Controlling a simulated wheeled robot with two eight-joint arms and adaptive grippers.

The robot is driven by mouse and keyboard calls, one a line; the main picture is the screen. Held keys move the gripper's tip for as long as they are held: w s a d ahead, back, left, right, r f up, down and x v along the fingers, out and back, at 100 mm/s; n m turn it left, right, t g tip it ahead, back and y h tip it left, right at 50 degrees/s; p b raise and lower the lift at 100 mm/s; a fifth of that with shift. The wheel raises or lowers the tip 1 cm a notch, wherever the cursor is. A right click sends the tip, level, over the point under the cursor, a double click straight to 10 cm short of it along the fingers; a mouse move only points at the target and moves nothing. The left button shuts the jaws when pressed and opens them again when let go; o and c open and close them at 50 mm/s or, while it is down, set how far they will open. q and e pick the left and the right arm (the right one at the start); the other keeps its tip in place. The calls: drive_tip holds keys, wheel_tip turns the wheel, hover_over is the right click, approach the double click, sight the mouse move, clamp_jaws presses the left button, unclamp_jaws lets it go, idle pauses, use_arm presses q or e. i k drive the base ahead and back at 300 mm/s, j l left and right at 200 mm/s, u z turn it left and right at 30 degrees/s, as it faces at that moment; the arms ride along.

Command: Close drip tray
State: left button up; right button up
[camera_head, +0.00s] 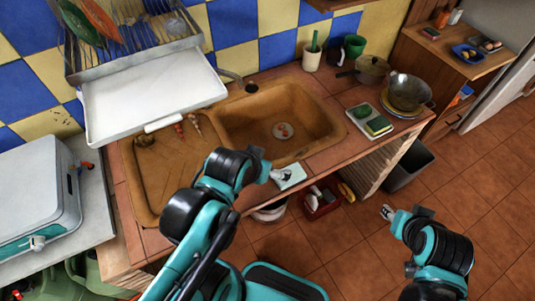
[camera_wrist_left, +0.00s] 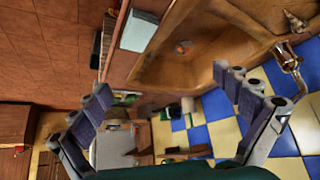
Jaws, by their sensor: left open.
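The white drip tray (camera_head: 150,92) sticks out from under the wire dish rack (camera_head: 135,30) at the upper left in the head view. A pale handle (camera_head: 164,122) is on its front edge. My left gripper (camera_head: 280,174) is over the front edge of the counter, below and right of the tray, and apart from it. In the left wrist view my left gripper (camera_wrist_left: 168,98) has its fingers wide apart with nothing between them. My right gripper (camera_head: 388,212) hangs above the floor at the right, far from the tray; its finger spacing is too small to tell.
The brown sink (camera_head: 325,125) lies right of the tray, with shells (camera_head: 193,122) on its drainboard. A white box-like appliance (camera_head: 40,195) stands at the left. A sponge dish (camera_head: 370,120), pot (camera_head: 371,70) and bowls (camera_head: 408,92) occupy the right counter.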

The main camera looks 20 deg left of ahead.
sight(150, 96)
drive_tip(key=k+l+u, duration=0.1)
drive_tip(key=u, duration=1.65)
